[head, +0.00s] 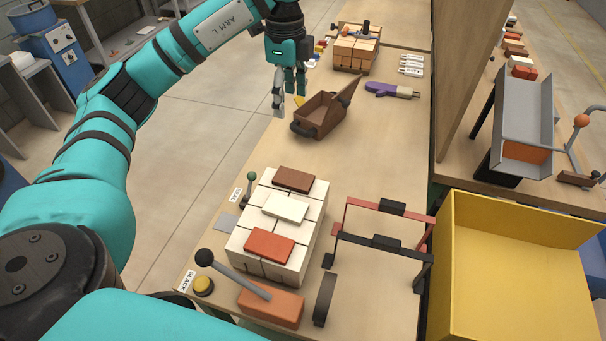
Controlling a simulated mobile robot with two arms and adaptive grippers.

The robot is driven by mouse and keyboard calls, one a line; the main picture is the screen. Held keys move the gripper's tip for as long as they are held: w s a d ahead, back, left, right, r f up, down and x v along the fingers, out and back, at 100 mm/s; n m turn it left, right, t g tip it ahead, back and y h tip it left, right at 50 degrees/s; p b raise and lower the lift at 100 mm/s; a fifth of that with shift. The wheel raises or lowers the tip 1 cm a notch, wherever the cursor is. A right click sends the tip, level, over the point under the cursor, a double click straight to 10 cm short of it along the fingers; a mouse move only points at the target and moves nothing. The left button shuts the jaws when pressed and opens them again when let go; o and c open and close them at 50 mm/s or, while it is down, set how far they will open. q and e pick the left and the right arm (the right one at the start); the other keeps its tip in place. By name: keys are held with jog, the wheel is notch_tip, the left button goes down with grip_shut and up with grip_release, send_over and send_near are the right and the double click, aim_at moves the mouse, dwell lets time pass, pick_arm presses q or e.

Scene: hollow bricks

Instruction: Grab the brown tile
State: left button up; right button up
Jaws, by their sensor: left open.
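The brown tile (294,179) lies flat on the far end of a stack of cream bricks (281,265) near the front of the bench. On the same stack lie a cream tile (285,207) in the middle and an orange-red tile (270,246) at the near end. My left gripper (289,105) hangs fingers down, open and empty. It is well beyond the stack in the picture, by the left side of a brown wooden scoop-like box (320,113). It is apart from the brown tile. My right gripper does not show.
A lever on an orange base (271,306) and a yellow button (203,286) stand before the stack. Red and black handled frames (380,242) and a yellow bin (515,260) are to its right. Bench between stack and brown box is mostly clear.

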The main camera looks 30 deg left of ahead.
pick_arm(q)
jog(key=b, duration=0.5)
send_over(290, 177)
notch_tip(290, 177, down, 5)
pick_arm(e)
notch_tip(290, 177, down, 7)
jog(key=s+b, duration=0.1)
jog(key=b, duration=0.1)
pick_arm(q)
jog(key=f, duration=0.4)
jog(key=f+p, duration=0.1)
jog(key=f, duration=0.4)
jog(key=f+p, duration=0.1)
jog(key=f, duration=0.3)
jog(key=shift+d+f, duration=0.15)
jog(key=shift+d, duration=0.1)
jog(key=shift+f+p, duration=0.5)
jog(key=f, duration=0.1)
jog(key=f+p, duration=0.1)
jog(key=f, duration=0.1)
jog(key=shift+a+f+p, duration=0.25)
jog(key=shift+f+p, duration=0.05)
jog(key=shift+p, duration=0.1)
jog(key=shift+f, duration=0.5)
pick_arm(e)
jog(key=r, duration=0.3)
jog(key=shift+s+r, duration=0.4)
pick_arm(q)
jog(key=c, duration=1.1)
